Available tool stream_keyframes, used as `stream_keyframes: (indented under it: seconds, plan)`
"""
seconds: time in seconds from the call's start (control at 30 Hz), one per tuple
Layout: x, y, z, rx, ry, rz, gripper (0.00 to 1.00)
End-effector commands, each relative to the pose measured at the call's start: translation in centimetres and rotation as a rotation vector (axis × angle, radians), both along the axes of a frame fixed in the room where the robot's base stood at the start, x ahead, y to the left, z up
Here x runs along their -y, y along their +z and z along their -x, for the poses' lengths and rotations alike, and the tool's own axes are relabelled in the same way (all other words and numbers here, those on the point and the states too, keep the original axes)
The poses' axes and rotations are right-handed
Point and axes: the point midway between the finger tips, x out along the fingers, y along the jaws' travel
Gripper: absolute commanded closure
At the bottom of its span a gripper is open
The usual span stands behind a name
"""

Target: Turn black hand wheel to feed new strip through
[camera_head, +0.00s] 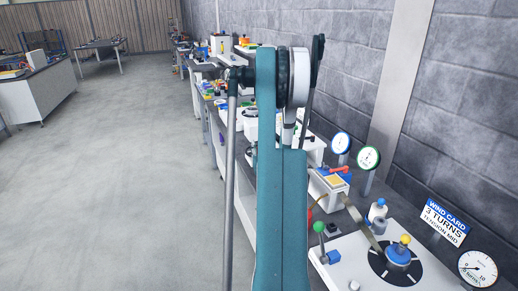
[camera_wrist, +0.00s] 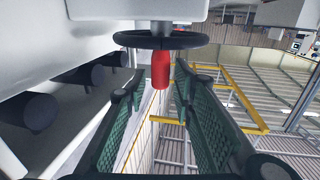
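The black hand wheel (camera_wrist: 130,39) shows nearly edge-on at the top of the wrist view, below a pale housing. A red handle (camera_wrist: 161,70) sticks out from it toward my gripper. My gripper (camera_wrist: 158,80) is open, with one green-padded finger on each side. The red handle lies between the fingertips, with a visible gap on both sides. Nothing is held. In the head view I cannot make out the hand wheel, my gripper or a strip; my teal arm covers the middle of the picture.
In the head view, a bench with devices runs along the grey wall. Near right are a white panel with a round black dial (camera_head: 375,268), a gauge (camera_head: 478,268) and a "3 TURNS" sign (camera_head: 446,222). Several dark cylinders (camera_wrist: 83,75) flank the left finger. The floor (camera_head: 130,170) is clear.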

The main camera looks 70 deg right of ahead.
Motion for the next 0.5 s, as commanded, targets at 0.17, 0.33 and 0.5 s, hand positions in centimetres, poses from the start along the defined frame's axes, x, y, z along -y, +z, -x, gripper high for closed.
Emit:
stream_keyframes:
  seconds: [0.17, 0.33, 0.5]
  plan:
    - [-0.05, -0.01, 0.01, 0.0, 0.0, 0.0, 0.72]
    - [-0.07, 0.01, 0.02, 0.0, 0.0, 0.0, 0.72]
    - [-0.08, 0.34, 0.02, 0.0, 0.0, 0.0, 0.72]
